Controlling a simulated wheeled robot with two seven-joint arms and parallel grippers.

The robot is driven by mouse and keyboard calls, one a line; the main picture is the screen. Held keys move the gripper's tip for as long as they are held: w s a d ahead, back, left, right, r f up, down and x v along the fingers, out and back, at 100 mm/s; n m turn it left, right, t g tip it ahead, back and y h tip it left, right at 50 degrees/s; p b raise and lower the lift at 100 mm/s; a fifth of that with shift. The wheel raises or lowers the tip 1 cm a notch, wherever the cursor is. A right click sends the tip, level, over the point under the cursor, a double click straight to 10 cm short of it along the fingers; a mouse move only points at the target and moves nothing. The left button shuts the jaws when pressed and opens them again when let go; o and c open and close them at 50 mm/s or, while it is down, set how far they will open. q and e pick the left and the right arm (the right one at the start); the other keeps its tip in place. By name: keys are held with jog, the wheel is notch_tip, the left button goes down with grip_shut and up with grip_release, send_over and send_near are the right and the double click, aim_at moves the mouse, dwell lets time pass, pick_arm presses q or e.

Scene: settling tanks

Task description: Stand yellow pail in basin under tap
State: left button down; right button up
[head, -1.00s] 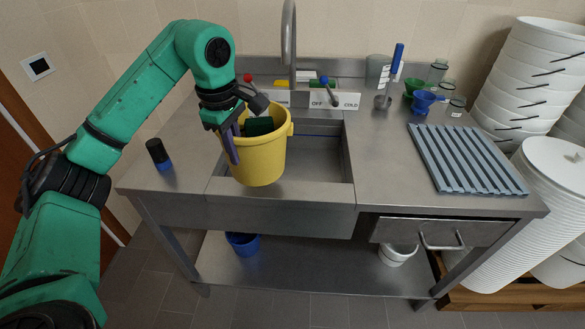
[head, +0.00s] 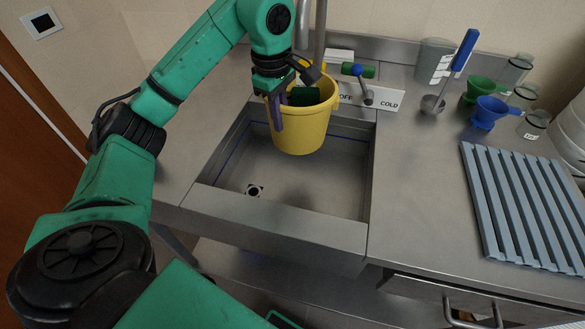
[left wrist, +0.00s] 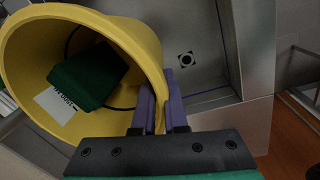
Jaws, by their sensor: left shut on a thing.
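The yellow pail (head: 301,128) hangs upright over the back part of the basin (head: 270,180), in front of the tap (head: 319,45). My left gripper (head: 277,112) is shut on the pail's left rim. In the left wrist view the purple fingers (left wrist: 162,112) pinch the pail wall (left wrist: 140,40). A dark green block (left wrist: 88,76) and a white label show inside the pail. The basin floor with its drain (head: 254,190) is bare in front of the pail. Whether the pail's bottom touches the basin floor I cannot tell. My right gripper is not in view.
A panel marked OFF and COLD (head: 388,98) with a lever (head: 364,82) stands behind the basin. To the right are a blue funnel (head: 488,110), a green funnel (head: 478,90), clear jars, and a grey ribbed rack (head: 520,200). The counter left of the basin is clear.

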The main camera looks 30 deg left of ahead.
pick_arm(q)
notch_tip(320, 180, down, 16)
jog(key=p, duration=0.1)
jog(key=shift+f, duration=0.15)
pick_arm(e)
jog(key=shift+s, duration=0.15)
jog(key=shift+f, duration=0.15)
pick_arm(q)
jog(key=c, duration=1)
grip_release()
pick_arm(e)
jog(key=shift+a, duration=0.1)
pick_arm(q)
jog(key=shift+o, duration=0.2)
notch_tip(320, 180, up, 12)
jog(key=s+b, duration=0.1)
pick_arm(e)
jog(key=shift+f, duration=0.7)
